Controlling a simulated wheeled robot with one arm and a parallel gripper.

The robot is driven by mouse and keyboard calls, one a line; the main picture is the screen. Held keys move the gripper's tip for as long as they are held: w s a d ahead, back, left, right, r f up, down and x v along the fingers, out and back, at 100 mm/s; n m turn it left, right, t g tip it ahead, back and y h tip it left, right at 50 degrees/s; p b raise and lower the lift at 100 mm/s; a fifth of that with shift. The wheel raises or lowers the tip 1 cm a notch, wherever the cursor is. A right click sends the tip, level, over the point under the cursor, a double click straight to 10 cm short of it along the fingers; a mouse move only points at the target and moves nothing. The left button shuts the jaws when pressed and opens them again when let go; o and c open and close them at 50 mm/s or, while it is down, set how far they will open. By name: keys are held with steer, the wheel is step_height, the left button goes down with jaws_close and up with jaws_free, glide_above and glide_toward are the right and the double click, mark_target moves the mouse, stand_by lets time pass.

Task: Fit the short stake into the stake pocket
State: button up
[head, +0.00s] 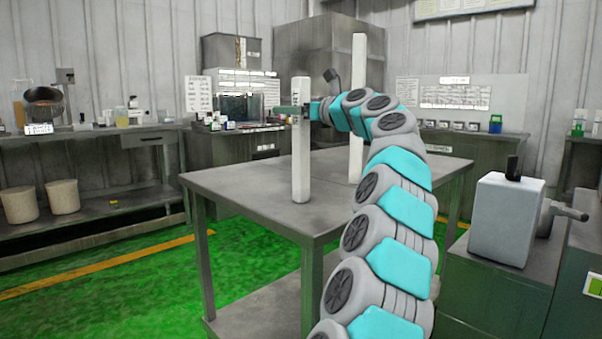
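Two white upright stakes show in the head view. The taller one (358,75) stands farther back and right, partly behind my arm. My gripper (297,112) is at the upper part of the short stake, coming from the right, with a dark finger part across or beside it. The fingers are too small to tell whether they grip it. I cannot make out a stake pocket.
The grey table (240,190) has clear space left of the short stake. A light grey machine block (505,220) with a handle stands on a cabinet at right. Benches with bottles and boxes line the walls. Two beige buckets (62,197) sit on the left bench's lower shelf.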

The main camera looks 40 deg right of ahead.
steer(key=shift+c, duration=0.2)
jaws_close()
stand_by(0.3)
stand_by(0.8)
